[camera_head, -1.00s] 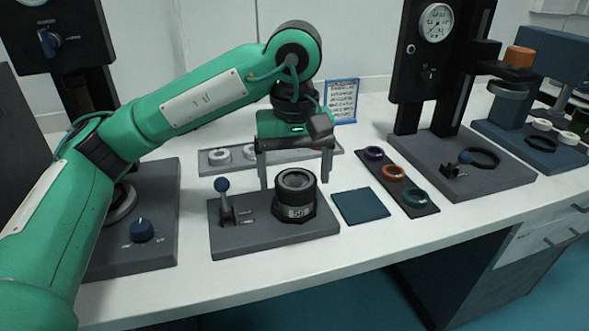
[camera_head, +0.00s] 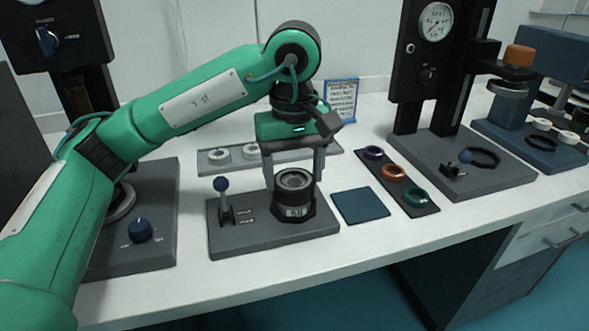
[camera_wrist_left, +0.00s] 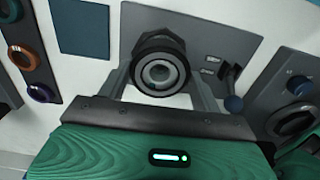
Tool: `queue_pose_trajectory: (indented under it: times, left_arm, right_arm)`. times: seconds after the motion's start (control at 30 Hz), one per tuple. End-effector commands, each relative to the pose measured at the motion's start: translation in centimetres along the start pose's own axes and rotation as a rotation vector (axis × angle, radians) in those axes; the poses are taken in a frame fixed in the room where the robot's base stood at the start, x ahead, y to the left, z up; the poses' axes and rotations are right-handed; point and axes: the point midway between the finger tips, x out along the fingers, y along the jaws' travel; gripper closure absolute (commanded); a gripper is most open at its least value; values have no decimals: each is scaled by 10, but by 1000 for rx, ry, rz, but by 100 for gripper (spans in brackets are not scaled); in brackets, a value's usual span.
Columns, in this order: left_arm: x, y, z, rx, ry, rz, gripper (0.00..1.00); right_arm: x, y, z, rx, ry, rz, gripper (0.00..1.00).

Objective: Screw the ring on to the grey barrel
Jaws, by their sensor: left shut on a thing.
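My left gripper (camera_head: 294,182) points down from above, with one finger on each side of the barrel's top. It is shut on the dark ring there. The exact finger contact and any thread are hidden. My right gripper is not in view.
A blue-knobbed lever (camera_head: 222,186) stands on the same plate, left of the barrel. A blue pad (camera_head: 361,206) lies to the right, then a dark tray (camera_head: 425,211) with purple, orange and teal rings. A grey tray (camera_head: 210,168) with white rings is behind. Tall instruments flank the area.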

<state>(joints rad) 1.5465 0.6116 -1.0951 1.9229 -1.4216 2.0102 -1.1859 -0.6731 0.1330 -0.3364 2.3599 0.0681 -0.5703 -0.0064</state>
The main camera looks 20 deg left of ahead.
Motion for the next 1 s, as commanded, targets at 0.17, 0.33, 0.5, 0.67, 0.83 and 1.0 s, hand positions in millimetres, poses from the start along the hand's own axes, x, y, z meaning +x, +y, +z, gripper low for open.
queue_pose_trajectory:
  times: [0.17, 0.33, 0.5, 0.67, 0.83, 1.0]
  left_arm:
    - [2, 0, 0, 176, -2, -2, 66]
    - [3, 0, 0, 369, -2, -2, 66]
    - [3, 0, 0, 560, -3, -3, 66]
    - [4, 0, 0, 738, -3, -3, 66]
    - [4, 0, 0, 929, -3, -3, 66]
    - [4, 0, 0, 985, -3, -3, 13]
  right_arm:
    - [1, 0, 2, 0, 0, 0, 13]
    - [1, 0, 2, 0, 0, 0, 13]
    - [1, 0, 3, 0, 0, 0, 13]
    - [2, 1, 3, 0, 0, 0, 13]
    - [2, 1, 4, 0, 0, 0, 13]
    - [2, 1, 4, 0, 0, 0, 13]
